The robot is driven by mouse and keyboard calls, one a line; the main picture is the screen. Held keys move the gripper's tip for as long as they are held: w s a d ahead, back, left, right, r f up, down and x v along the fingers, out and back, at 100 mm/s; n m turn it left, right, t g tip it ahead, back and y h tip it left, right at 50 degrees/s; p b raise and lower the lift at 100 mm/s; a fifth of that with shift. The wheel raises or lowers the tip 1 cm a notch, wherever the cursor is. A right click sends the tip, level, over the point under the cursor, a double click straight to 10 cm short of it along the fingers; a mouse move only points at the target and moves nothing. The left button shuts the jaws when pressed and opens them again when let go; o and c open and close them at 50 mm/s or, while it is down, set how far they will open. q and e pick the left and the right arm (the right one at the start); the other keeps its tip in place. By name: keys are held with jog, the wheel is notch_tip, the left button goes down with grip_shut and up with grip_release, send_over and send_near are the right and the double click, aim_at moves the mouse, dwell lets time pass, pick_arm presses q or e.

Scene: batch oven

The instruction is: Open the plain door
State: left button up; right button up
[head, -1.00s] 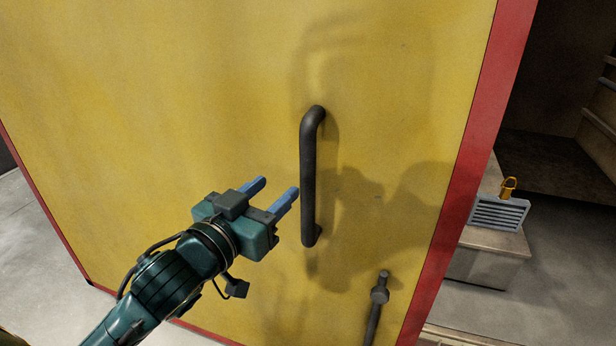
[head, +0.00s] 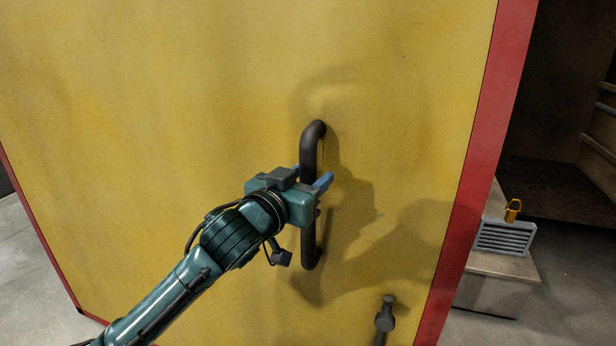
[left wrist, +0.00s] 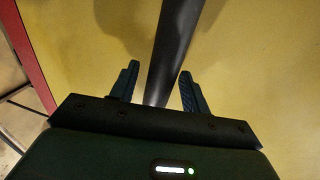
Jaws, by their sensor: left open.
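The plain door is a large yellow panel (head: 190,100) with a red edge, and it fills most of the head view. A dark upright bar handle (head: 310,148) is fixed on it; it also shows in the left wrist view (left wrist: 175,45). My left gripper (head: 312,176) is at the middle of the handle. In the left wrist view its two blue fingers (left wrist: 158,85) stand open, one on each side of the bar, with gaps visible beside it. The gripper's body hides part of the handle. My right gripper does not show.
A dark latch-like bar (head: 385,314) sticks out low on the door, right of the handle. Right of the red edge, a dark opening shows shelves. Grey floor shows at lower left.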

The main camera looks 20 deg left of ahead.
pick_arm(q)
grip_shut()
dwell(0.6)
